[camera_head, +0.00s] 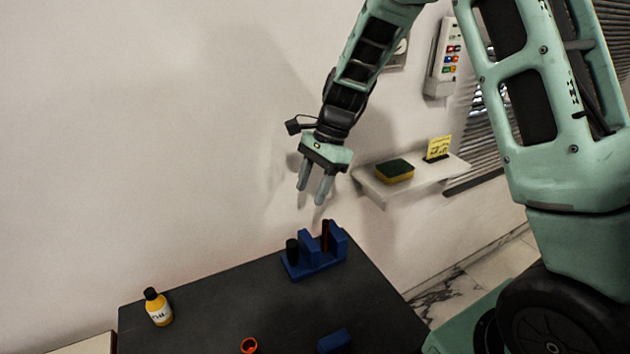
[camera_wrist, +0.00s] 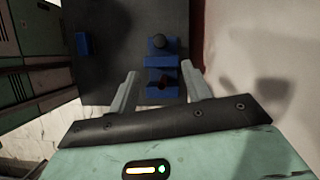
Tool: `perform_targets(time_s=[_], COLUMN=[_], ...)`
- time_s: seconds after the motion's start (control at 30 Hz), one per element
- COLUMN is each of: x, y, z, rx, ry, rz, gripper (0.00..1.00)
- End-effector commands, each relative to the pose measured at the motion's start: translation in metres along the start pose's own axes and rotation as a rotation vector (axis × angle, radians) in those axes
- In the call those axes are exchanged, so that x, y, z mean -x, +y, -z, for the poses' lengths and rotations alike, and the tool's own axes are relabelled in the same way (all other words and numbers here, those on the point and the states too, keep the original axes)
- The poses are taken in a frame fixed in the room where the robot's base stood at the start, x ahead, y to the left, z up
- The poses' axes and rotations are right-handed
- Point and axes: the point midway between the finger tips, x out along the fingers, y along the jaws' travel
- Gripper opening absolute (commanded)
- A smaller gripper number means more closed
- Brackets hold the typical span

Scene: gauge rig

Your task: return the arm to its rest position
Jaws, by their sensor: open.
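My arm reaches in from the upper right of the head view, and my gripper (camera_head: 310,198) hangs above the back of the dark table, fingers pointing down. The two grey fingers are apart with nothing between them. In the wrist view my gripper (camera_wrist: 158,82) is also open and empty. Below the fingertips, and apart from them, stands a blue rig (camera_head: 315,264) with a dark cylinder (camera_head: 292,250) at its left and a dark red upright piece (camera_head: 325,236) between its blocks. The rig shows in the wrist view too (camera_wrist: 162,62).
The dark table (camera_head: 215,310) also holds a yellow bottle (camera_head: 159,309), an orange-red ring (camera_head: 249,345) and a blue block (camera_head: 335,341). A wall shelf (camera_head: 425,178) with a sponge (camera_head: 395,171) and yellow card (camera_head: 438,148) is right of my gripper. The wall behind is close.

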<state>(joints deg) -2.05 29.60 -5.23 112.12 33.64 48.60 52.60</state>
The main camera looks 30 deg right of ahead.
Motion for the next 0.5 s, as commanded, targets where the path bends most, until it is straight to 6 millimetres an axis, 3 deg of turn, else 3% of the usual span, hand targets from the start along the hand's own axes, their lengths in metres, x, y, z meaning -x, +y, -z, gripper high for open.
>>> perform_targets(time_s=[0.2,0.5], x=[0.018,0.019], y=[0.0,0.0], z=[0.0,0.0], rx=[0.001,0.0], ry=[0.0,0.0], rz=[0.0,-0.001], gripper=[0.49,0.49])
